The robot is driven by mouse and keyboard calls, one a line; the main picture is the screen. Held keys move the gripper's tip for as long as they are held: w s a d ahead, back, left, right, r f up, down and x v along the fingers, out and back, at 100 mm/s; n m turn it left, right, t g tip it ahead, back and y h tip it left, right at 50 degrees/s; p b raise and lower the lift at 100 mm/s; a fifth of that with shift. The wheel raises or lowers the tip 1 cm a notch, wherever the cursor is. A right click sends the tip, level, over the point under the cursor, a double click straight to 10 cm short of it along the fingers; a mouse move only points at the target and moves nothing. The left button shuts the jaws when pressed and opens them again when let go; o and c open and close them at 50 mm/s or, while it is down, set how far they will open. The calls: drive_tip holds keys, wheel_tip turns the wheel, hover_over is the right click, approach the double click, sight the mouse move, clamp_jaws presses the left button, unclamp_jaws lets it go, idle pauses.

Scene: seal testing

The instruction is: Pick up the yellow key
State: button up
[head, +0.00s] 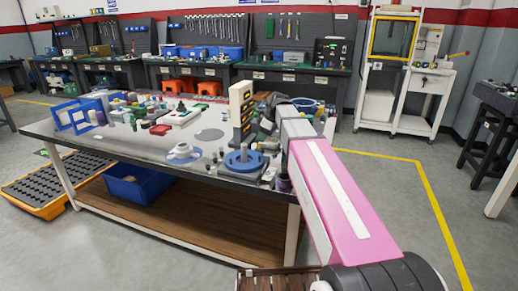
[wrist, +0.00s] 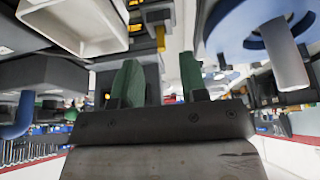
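I cannot make out the yellow key for certain in either view. In the wrist view, which looks upside down, a small yellow piece (wrist: 160,39) shows beyond the fingers; I cannot tell whether it is the key. My gripper (wrist: 160,68) has two green fingers set apart, with nothing seen held between them. In the head view my pink arm reaches from the lower right to the right end of the workbench (head: 75,136). The gripper there is mostly hidden among the parts behind the arm's end.
A tall cream-yellow slotted tower (head: 241,112) stands close left of the arm's end. A blue round part on a plate (head: 243,160) sits at the bench's near right corner. Blue frames (head: 72,116) stand at the left. The bench's near left top is mostly clear.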

sight(259, 147)
drive_tip(key=x, duration=0.4)
drive_tip(key=shift+a+f, duration=0.15)
drive_tip(key=shift+s, duration=0.1)
clamp_jaws()
